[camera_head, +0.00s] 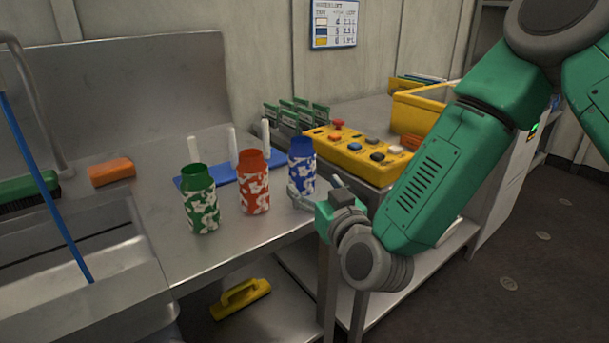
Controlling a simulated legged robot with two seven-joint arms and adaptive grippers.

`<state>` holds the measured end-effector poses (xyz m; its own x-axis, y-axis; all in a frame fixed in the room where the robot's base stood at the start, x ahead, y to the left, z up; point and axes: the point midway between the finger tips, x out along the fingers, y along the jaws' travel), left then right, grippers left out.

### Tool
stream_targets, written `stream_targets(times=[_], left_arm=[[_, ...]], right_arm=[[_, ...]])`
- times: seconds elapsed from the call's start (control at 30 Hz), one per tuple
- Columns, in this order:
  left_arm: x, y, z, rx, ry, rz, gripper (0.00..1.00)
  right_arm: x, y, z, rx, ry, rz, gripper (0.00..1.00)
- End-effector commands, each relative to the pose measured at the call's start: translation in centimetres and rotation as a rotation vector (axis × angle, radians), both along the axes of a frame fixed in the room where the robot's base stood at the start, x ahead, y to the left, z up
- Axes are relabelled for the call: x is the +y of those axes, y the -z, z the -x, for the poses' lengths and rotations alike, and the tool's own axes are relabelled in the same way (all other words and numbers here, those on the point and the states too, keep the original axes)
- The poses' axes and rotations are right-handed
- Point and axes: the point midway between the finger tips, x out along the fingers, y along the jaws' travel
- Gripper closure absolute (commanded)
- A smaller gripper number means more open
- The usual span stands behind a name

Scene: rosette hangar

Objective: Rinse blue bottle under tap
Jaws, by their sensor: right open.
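The blue bottle (301,163) stands upright on the steel counter, with a white patterned band around its body. My right gripper (315,187) is open at the bottle's lower right, one finger close to its base. I cannot tell whether that finger touches it. The tap (39,95) is a curved grey pipe at the far left, above the sink (75,270). My left gripper is not in view.
A red bottle (254,183) and a green bottle (201,200) stand left of the blue one. Behind them is a blue mat (222,175) with white pegs. An orange sponge (111,171) lies near the sink. A yellow button box (355,155) stands to the right.

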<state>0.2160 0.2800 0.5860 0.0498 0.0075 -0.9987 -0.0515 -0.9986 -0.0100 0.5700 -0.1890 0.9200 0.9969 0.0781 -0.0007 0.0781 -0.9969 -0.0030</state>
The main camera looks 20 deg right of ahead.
Motion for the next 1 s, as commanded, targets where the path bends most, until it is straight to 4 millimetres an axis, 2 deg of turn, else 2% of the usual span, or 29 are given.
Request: stream_targets(times=[0.5, 1.0], left_arm=[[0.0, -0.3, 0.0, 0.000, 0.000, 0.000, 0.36], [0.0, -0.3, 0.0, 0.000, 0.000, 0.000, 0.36]], right_arm=[[0.4, 0.0, -4.7, -0.001, 0.000, 0.001, 0.33], [0.5, 0.0, -5.4, 0.000, -0.001, 0.000, 0.33]])
